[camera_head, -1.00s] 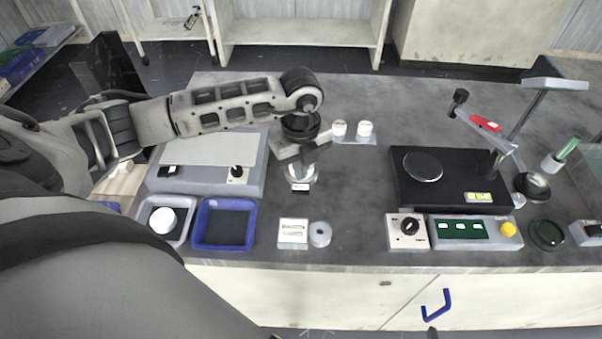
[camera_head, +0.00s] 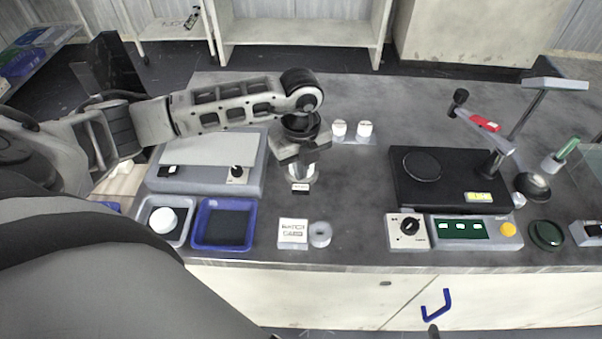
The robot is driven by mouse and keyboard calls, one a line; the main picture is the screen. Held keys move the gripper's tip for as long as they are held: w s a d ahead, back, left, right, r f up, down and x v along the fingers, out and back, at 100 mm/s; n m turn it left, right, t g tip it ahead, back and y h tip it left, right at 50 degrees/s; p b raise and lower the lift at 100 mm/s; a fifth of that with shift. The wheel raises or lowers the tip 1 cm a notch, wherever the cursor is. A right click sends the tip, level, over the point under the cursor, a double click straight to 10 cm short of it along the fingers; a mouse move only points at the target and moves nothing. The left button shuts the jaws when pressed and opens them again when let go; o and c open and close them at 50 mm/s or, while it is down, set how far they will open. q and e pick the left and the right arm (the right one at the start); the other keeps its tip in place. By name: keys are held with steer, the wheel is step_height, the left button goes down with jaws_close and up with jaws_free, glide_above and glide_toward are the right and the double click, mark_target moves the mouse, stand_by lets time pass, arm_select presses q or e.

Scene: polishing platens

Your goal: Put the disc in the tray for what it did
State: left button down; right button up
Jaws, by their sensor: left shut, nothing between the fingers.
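A white round disc (camera_head: 162,220) lies in a pale-rimmed tray (camera_head: 183,238) at the left front of the bench. A blue tray (camera_head: 251,228) with a dark floor stands just right of it and looks empty. My left gripper (camera_head: 302,172) points down over the bench, behind and right of the blue tray. It is shut and apart from the disc. A small white piece with a dark label (camera_head: 300,187) shows just below it; whether they touch is unclear. The black machine (camera_head: 405,195) at the right has a dark round platen (camera_head: 423,166). My right gripper is out of view.
Two small white pots (camera_head: 340,128) stand behind the gripper. A labelled block (camera_head: 293,232) and a grey ring (camera_head: 320,234) lie at the front edge. A knob box (camera_head: 408,230) and a green-faced panel (camera_head: 460,229) stand before the machine. The bench middle is clear.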

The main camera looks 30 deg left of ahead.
mark_target(301, 187)
arm_select(q)
steer(key=shift+f, duration=0.1)
steer(key=shift+f+b, duration=1.55)
steer(key=shift+f, duration=0.35)
steer(key=shift+r, duration=0.15)
step_height(301, 187, up, 6)
steer(key=p, duration=0.5)
stand_by(0.6)
